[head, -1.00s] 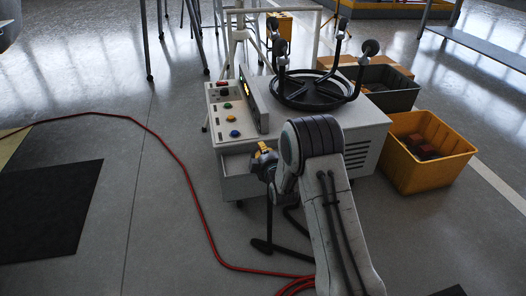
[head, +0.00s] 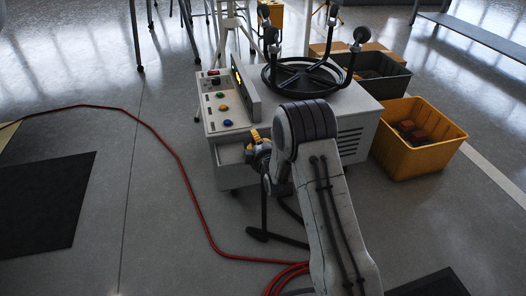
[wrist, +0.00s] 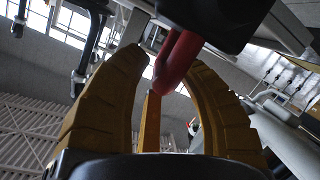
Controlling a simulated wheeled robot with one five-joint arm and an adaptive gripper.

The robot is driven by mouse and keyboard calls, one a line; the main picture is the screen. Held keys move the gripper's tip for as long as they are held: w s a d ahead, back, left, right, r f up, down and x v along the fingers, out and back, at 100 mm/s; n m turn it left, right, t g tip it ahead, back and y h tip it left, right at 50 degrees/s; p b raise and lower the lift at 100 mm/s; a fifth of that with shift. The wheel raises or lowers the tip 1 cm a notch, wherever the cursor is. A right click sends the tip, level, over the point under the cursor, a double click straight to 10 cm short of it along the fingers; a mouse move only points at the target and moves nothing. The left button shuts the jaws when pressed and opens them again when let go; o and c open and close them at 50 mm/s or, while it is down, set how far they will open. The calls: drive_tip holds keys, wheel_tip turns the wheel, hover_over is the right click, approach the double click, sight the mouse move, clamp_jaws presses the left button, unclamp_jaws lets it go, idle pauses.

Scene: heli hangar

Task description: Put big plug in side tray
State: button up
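The big plug shows in the wrist view as a black body (wrist: 215,18) with a red curved part (wrist: 178,62). My gripper (wrist: 168,65) has its yellow fingers closed in around the red part; the exact contact is partly hidden. In the head view my gripper (head: 258,146) is beside the left front of the white cart, and the plug cannot be made out there. The side tray (head: 231,153) appears to be the pale open recess on the cart's front left, just behind my gripper and partly hidden by it.
A yellow bin (head: 405,158) and a grey bin (head: 385,85) stand at right.

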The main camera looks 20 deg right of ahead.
drive_tip(key=s+r+m+g+p, duration=0.1)
drive_tip(key=s+r+m+g, duration=0.2)
drive_tip(key=s, duration=1.1)
drive_tip(key=s+r+m+g, duration=0.3)
drive_tip(key=s+r+g, duration=0.2)
drive_tip(key=s, duration=0.9)
drive_tip(key=s+r+m+g+p, duration=0.1)
drive_tip(key=s+r+g, duration=0.4)
drive_tip(key=s, duration=1)
drive_tip(key=shift+m+p, duration=0.3)
drive_tip(key=shift+m, duration=0.6)
